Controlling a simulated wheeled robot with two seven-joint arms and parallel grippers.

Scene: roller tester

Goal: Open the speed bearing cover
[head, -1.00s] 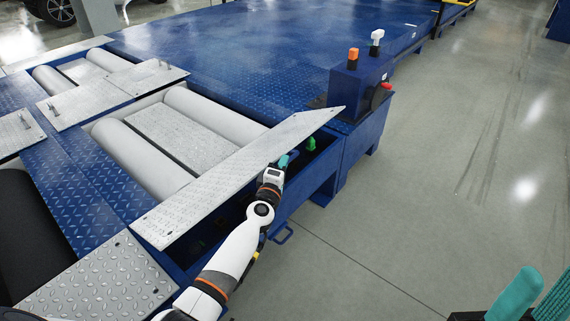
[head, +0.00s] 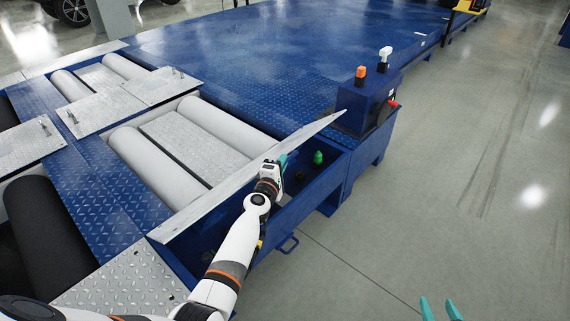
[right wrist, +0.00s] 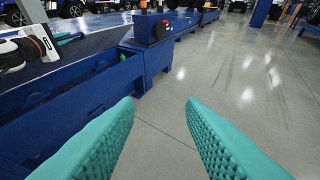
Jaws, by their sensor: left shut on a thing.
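The speed bearing cover (head: 225,187) is a long silver plate along the near side of the blue roller tester in the head view. It is raised and steeply tilted, showing almost edge-on, with a dark open bay below its near edge. My left gripper (head: 281,161) is shut on the near edge of the cover, towards its far right part. The left gripper also shows at the upper left of the right wrist view (right wrist: 62,40). My right gripper (right wrist: 165,108) has its teal fingers wide apart with nothing between them, over the floor beside the tester.
A green part (head: 318,158) sits in the open bay. A blue control box (head: 364,103) with orange and white tops and a red knob stands past the cover's far end. Grey rollers (head: 230,125) lie behind the cover. The floor (head: 430,190) at right is clear.

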